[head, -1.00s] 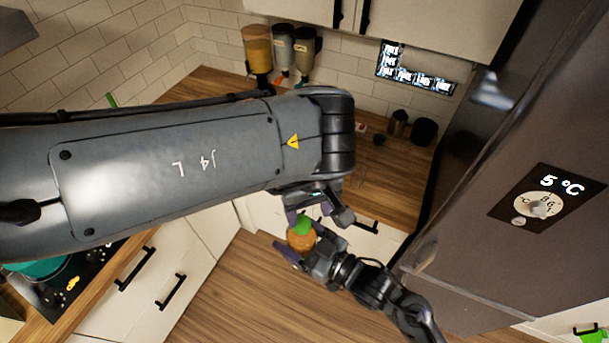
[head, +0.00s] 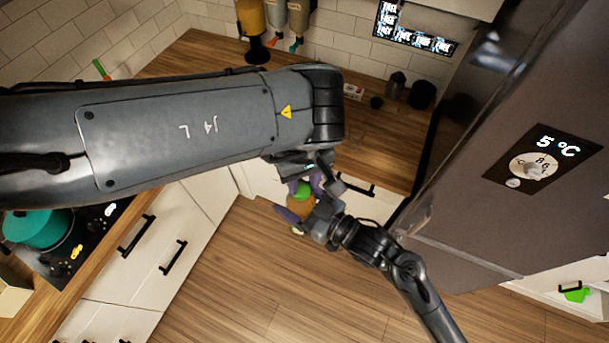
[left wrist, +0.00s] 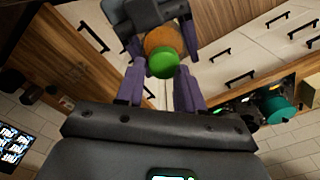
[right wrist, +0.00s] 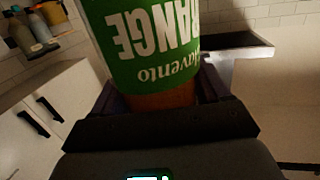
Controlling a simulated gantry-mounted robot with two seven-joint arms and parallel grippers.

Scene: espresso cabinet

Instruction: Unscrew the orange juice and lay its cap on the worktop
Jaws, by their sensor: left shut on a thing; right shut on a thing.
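The orange juice bottle (head: 301,206) is held in the air in front of the lower cabinets, its green cap (head: 302,189) toward my left gripper. My right gripper (head: 298,213) is shut around the bottle's body. The right wrist view shows the green label (right wrist: 150,45) and orange juice below it between the fingers. My left gripper (left wrist: 161,67) is shut on the green cap (left wrist: 164,66), one purple finger on each side. The cap sits against the orange bottle (left wrist: 164,39), and I see no clear gap between them. My left forearm hides part of the head view.
The wooden worktop (head: 375,135) lies behind my arms, with a clear stretch before small dark jars (head: 395,85). Dispensers (head: 276,20) stand at the back. The fridge (head: 500,130) is at right. A teal pot (head: 38,228) is on the hob at left.

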